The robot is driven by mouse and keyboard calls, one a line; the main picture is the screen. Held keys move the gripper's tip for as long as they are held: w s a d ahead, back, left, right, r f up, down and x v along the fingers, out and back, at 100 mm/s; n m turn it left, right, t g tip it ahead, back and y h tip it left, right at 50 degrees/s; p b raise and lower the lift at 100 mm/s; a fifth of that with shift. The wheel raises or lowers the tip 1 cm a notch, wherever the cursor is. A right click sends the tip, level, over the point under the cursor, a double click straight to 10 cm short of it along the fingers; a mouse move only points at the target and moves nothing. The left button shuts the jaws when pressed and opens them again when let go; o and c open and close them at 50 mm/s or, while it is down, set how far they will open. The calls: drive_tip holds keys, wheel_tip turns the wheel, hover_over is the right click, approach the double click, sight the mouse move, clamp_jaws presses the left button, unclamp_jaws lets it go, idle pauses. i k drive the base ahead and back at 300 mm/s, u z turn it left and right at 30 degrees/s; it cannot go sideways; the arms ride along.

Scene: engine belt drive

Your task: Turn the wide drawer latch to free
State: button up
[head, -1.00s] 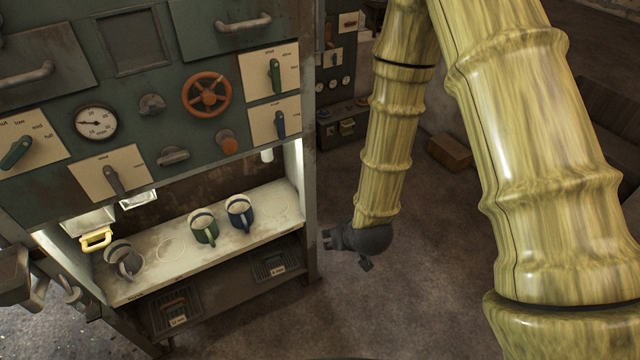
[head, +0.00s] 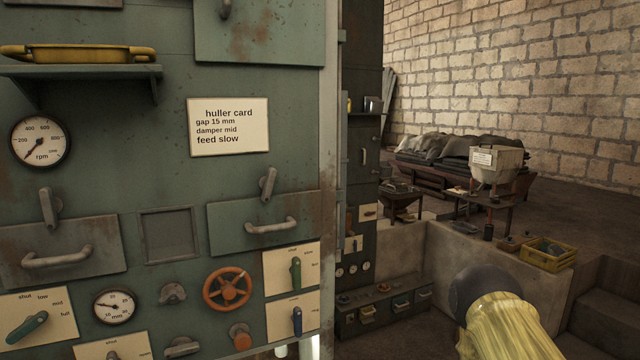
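Two drawers with bar handles sit side by side in the green machine front in the head view. The left drawer (head: 95,248) is cut off by the picture's left edge. A grey lever latch (head: 48,206) stands nearly upright at its top edge. The right drawer (head: 230,215) has a similar grey latch (head: 267,184) at its top edge, nearly upright with a slight tilt. Both drawers look shut. I cannot tell for certain which is the wide one. My gripper's fingers are not in view; only part of my arm shows at the lower right, apart from the machine.
A card (head: 229,127) reads gap 15 mm, damper mid, feed slow. Below the drawers are a gauge (head: 114,306), a red handwheel (head: 228,289) and levers on cream plates. A shelf (head: 80,71) with a yellow tray juts out upper left. Benches stand beyond at right.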

sight(267, 183)
drive_tip(key=z, duration=2)
drive_tip(key=k, duration=1.05)
drive_tip(key=u, duration=1.8)
drive_tip(key=i, duration=0.5)
drive_tip(key=z, duration=0.05)
